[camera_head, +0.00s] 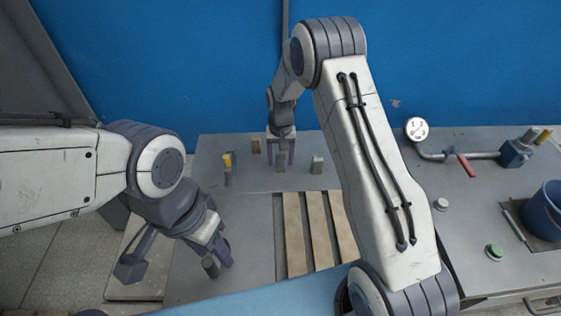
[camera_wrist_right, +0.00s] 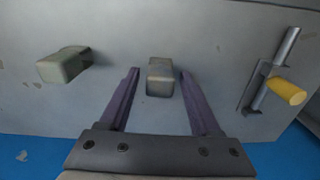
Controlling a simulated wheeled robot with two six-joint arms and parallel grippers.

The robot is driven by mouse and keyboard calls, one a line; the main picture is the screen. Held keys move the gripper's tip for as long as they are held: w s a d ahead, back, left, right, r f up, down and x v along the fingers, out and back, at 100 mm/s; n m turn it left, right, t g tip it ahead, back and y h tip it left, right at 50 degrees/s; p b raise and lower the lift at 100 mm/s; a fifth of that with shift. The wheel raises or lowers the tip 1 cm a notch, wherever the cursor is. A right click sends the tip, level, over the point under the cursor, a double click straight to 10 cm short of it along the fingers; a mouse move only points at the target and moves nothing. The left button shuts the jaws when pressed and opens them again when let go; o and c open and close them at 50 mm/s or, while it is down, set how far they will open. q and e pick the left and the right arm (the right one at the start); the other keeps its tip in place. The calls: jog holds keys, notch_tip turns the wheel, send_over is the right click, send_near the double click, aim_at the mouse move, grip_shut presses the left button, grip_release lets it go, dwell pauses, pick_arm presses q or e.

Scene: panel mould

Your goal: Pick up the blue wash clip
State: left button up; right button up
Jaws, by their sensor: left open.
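My right gripper (camera_head: 281,158) reaches down over the back panel. It is open. In the right wrist view its two purple fingers (camera_wrist_right: 160,74) stand apart on either side of a small grey block-like clip (camera_wrist_right: 160,80), with a gap on each side. This clip (camera_head: 281,164) also shows below the gripper in the head view. A similar clip with a greenish top (camera_head: 317,165) stands to its right. No clip looks clearly blue, so I cannot tell which is the blue wash clip. My left gripper (camera_head: 222,256) is open, low at the left, away from the clips.
Wooden slats (camera_head: 320,230) lie in front. A gauge (camera_head: 416,128) with a pipe and a blue bucket (camera_head: 544,208) are at the right. A blue wall (camera_head: 470,60) closes the back.

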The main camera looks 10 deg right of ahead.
grip_shut()
jog(key=shift+r, duration=0.15)
